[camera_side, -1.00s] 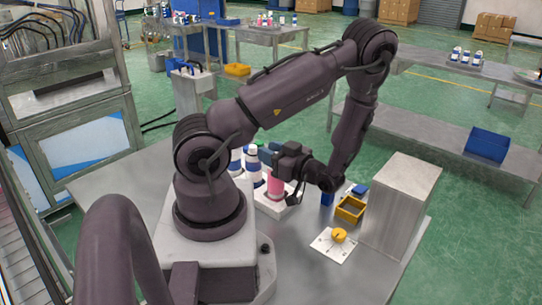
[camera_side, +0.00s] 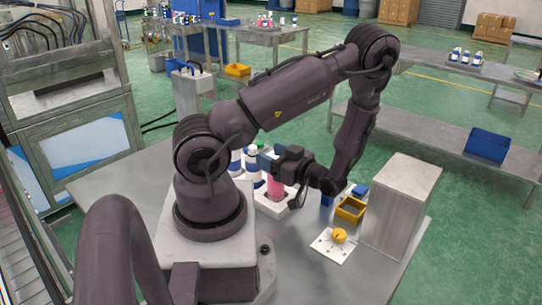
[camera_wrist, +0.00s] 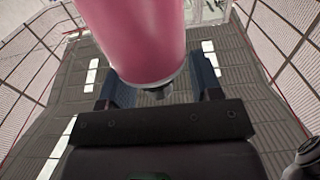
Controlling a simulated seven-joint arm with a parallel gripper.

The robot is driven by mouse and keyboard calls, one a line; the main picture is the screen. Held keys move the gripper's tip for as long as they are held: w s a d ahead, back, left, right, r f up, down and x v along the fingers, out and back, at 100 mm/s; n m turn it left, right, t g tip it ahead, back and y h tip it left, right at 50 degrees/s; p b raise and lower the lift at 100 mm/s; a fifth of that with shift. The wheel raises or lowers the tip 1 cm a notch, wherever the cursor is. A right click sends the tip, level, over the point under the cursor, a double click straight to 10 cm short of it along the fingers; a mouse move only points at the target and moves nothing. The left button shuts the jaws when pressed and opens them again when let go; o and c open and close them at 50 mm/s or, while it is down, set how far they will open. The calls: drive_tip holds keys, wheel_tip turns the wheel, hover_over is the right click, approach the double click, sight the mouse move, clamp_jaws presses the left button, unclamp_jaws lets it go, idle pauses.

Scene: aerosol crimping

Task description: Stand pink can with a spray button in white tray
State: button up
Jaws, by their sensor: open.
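The pink can (camera_side: 275,187) stands upright at the white tray (camera_side: 272,208) in the side view, partly hidden by my gripper (camera_side: 264,160). In the wrist view the pink can (camera_wrist: 135,35) fills the upper middle, and one end shows a metal rim with a small dark-grey piece; I cannot tell whether this is a spray button. My gripper's two blue fingers (camera_wrist: 162,85) are spread on either side of that end. The gripper is open, level with the can's upper part. Whether a finger touches the can is unclear.
White-and-blue bottles (camera_side: 250,168) stand left of the gripper. To the right are a yellow bin (camera_side: 350,209), a white plate with a yellow knob (camera_side: 338,236), small blue objects (camera_side: 359,190) and a tall metal block (camera_side: 400,212). The table front is clear.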

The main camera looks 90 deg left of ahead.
drive_tip(key=w+d+r, duration=0.3)
drive_tip(key=r, duration=0.4)
idle(0.6)
